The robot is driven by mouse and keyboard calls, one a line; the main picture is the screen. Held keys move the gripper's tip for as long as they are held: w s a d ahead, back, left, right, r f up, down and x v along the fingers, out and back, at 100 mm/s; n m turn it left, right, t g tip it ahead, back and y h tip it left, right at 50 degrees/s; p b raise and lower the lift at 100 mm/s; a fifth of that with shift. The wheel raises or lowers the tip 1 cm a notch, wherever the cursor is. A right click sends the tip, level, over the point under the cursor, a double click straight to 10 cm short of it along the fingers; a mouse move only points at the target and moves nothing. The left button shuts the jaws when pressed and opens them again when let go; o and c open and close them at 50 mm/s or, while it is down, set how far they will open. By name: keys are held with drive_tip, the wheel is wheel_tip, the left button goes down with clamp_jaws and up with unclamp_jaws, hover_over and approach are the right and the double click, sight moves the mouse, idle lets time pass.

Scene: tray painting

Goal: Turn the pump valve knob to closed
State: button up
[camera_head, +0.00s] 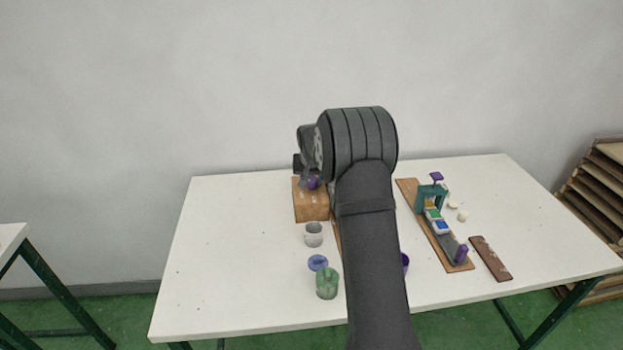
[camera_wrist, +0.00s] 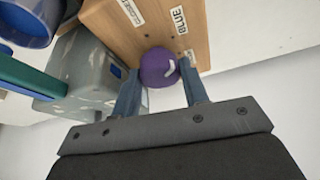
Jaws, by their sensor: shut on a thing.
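The pump valve knob is a round purple knob (camera_wrist: 156,68) with a white mark on its face. It sits on a wooden box (camera_wrist: 206,20) with a "BLUE" label (camera_wrist: 180,20) and two other labels that I cannot read surely. My gripper (camera_wrist: 159,66) is shut on the knob, one finger on each side. In the head view my wrist hides part of the box and most of the gripper.
At right are a wooden board with a teal frame (camera_head: 424,196) and a brown strip (camera_head: 490,258). The table's left side is clear.

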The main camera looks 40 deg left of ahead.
drive_tip(key=n, duration=0.2)
drive_tip(key=n+g+y, duration=0.1)
drive_tip(key=n, duration=0.2)
drive_tip(key=shift+w+d+g, duration=0.1)
drive_tip(key=shift+w+g, duration=0.1)
drive_tip(key=shift+g, duration=0.1)
drive_tip(key=n+g, duration=0.1)
drive_tip(key=n, duration=0.1)
drive_tip(key=n+g+y, duration=0.1)
drive_tip(key=n, duration=0.2)
drive_tip(key=shift+w+n, duration=0.1)
drive_tip(key=shift+n, duration=0.2)
drive_tip(key=o, duration=0.7)
drive_tip(key=shift+r, duration=0.1)
drive_tip(key=v, duration=1.7)
drive_tip(key=shift+r, duration=0.15)
drive_tip(key=x, duration=1.7)
drive_tip(key=shift+f, duration=0.25)
